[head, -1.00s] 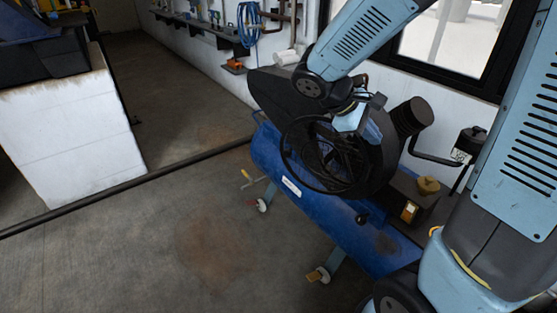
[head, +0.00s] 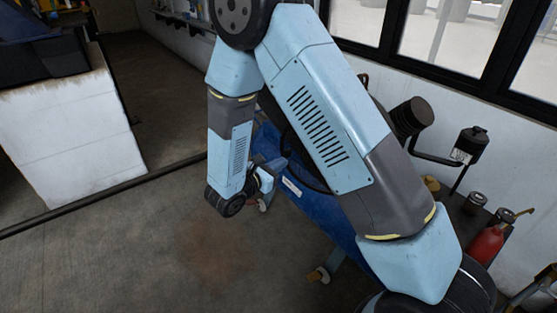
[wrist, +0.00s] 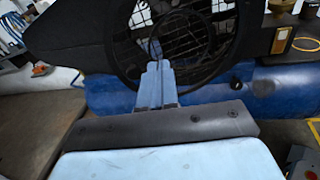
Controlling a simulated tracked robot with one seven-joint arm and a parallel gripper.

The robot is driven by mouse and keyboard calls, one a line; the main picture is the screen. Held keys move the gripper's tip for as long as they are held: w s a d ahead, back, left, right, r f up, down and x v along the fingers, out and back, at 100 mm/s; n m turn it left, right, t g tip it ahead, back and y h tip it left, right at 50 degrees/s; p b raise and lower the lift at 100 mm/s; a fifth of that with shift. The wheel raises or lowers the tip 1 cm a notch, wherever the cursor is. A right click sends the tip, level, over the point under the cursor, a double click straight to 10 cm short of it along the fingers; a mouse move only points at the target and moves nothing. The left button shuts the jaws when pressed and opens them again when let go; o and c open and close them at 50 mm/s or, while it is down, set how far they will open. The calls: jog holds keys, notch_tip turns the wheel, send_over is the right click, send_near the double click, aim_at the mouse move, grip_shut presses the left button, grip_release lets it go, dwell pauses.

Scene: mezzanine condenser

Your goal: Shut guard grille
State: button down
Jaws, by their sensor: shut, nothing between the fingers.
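The guard grille (wrist: 205,36) is a round black wire mesh in a dark rim on the black housing of a blue-tanked compressor. It fills the upper middle of the wrist view. In the head view my arm hides most of it. My gripper (wrist: 160,68) is shut and empty, its light-blue fingers pointing at the grille and overlapping its lower part in the wrist view. I cannot tell whether they touch it. In the head view my gripper (head: 272,168) hangs at the left of the compressor. How far the grille stands open is unclear.
The blue tank (wrist: 215,93) lies below the grille. A black cylinder (head: 411,116) stands on the compressor. A red can (head: 487,243) and jars are at the right. A white block (head: 70,125) stands at the left, with open floor between.

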aim_at(286, 155)
jog(key=a+f+n+t+y, duration=0.2)
jog(key=a+f+n+t, duration=0.15)
jog(key=a+f, duration=0.25)
jog(key=shift+g, duration=0.35)
jog(key=x, duration=1.3)
jog(key=shift+d+f, duration=0.1)
jog(key=shift+d, duration=0.2)
